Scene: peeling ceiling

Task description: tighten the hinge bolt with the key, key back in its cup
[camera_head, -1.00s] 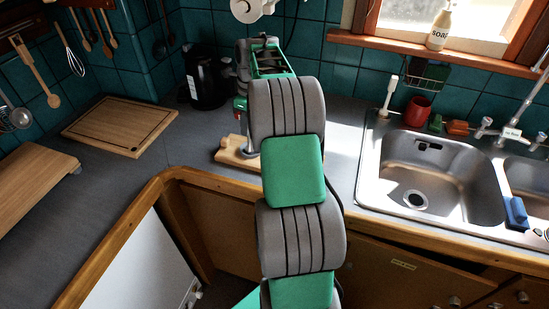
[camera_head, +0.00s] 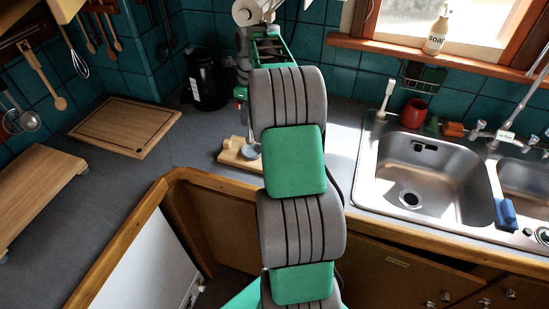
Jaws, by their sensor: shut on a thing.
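My gripper (camera_head: 243,112) points down at the back counter, left of my upper arm. It is small here and my arm hides part of it. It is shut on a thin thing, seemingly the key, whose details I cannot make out. A light wooden block (camera_head: 232,157) lies on the counter just below it. A small metallic part (camera_head: 252,149) shows at the block's right end, beside my arm; I cannot tell whether it is the hinge, the bolt or the key's tip. The key's cup cannot be made out for certain; a red cup (camera_head: 413,113) stands behind the sink.
A black kettle (camera_head: 207,82) stands left of my gripper. A cutting board (camera_head: 125,127) and a raised wooden board (camera_head: 35,195) occupy the left counter. The sink (camera_head: 365,185) is at the right, with a blue thing (camera_head: 506,213) on its divider. The counter between block and sink is clear.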

